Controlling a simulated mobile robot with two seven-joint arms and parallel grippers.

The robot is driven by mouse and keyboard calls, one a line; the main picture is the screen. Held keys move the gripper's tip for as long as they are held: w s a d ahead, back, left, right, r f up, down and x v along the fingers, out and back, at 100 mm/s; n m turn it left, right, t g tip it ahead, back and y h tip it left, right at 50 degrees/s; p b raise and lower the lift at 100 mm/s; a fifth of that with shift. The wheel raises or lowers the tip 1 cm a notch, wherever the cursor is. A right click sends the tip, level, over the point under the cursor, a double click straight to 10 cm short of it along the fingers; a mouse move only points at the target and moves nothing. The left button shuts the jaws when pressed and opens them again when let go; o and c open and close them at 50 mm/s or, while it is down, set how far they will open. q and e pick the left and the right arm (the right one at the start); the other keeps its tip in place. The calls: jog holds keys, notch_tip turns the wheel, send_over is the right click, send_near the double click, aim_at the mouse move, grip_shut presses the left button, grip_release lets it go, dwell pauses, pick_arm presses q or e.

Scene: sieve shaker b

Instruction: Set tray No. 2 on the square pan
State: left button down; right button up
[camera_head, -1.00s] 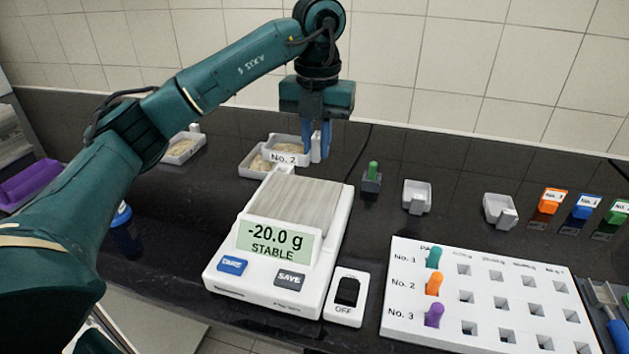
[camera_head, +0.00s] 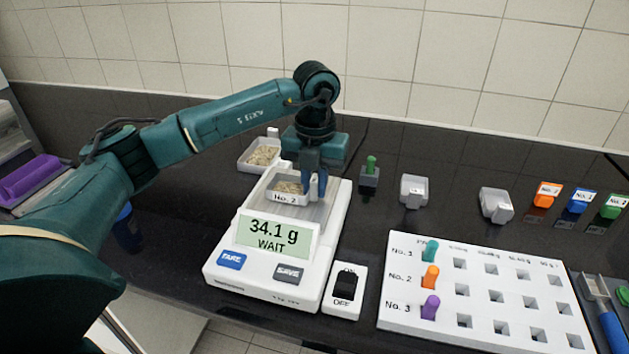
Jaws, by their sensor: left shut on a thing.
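Tray No. 2 (camera_head: 288,198), a small white tray with pale grains in it, is over the square pan (camera_head: 318,212) of the white scale and appears to rest on it. My left gripper (camera_head: 314,192) is shut on the tray at its right side, fingers pointing down. The scale display (camera_head: 273,234) reads 34.1 g and WAIT. The underside of the tray and its exact contact with the pan are hidden. My right gripper is not in view.
Another tray with grains (camera_head: 262,154) stands behind the scale on the left. A black switch (camera_head: 346,288) is beside the scale. A white peg board (camera_head: 480,290) lies at the right. Two empty trays (camera_head: 414,190) and a green-handled piece (camera_head: 370,172) stand behind.

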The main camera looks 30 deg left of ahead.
pick_arm(q)
jog(key=shift+f, duration=0.1)
jog(key=c, duration=1.4)
grip_release()
jog(key=shift+o, duration=0.2)
notch_tip(320, 180, up, 12)
jog(key=shift+r+b, duration=0.2)
jog(key=shift+b, duration=0.1)
jog(key=shift+f, duration=0.1)
